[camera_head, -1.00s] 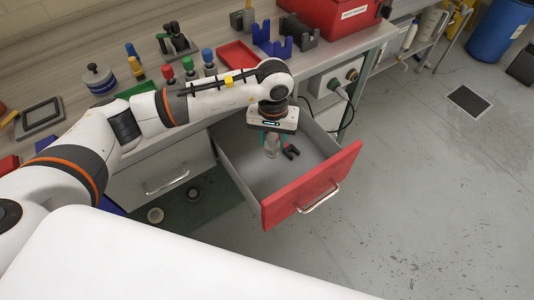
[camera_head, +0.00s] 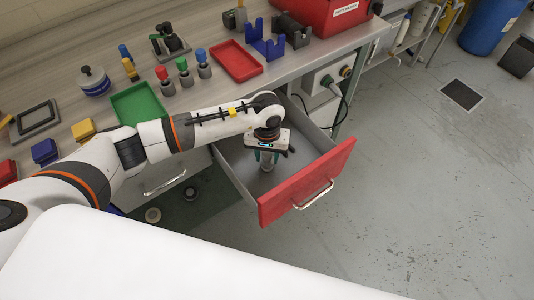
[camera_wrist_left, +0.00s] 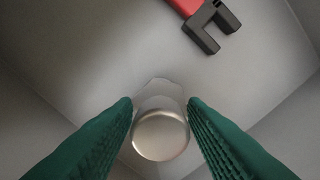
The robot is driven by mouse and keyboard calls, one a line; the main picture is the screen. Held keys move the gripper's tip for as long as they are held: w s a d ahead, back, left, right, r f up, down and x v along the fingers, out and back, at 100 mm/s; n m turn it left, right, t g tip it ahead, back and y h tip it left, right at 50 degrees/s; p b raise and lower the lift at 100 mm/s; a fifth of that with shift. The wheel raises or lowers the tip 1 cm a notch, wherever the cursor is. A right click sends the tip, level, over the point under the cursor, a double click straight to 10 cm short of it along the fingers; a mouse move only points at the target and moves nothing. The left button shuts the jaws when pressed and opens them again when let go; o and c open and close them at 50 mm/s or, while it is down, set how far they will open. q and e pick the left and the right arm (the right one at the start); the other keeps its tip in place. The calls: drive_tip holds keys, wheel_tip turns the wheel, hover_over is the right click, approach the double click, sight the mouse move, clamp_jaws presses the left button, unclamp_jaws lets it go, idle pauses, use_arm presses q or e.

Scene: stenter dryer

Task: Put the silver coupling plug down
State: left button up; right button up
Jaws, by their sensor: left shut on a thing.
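The silver coupling plug (camera_wrist_left: 160,134) is between the green fingers of my left gripper (camera_wrist_left: 160,110) in the left wrist view, its round end facing the camera. In the head view the left gripper (camera_head: 266,160) points down inside the open drawer, shut on the plug (camera_head: 267,167), which shows just below the fingers. Whether the plug touches the drawer floor I cannot tell. The open drawer (camera_head: 310,192) has a red front and a grey inside. My right gripper is not in view.
A black and red clamp-like part (camera_wrist_left: 205,25) lies on the drawer floor beside the plug. The worktop above carries a red tray (camera_head: 237,62), a green tray (camera_head: 140,103) and several small colour-topped items. The drawer floor towards the red front is clear.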

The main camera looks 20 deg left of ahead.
use_arm(q)
drive_tip(key=o, duration=1.1)
drive_tip(key=shift+r+p, duration=0.15)
drive_tip(key=shift+p, duration=0.15)
wheel_tip(320, 180, up, 12)
drive_tip(key=shift+b, duration=0.85)
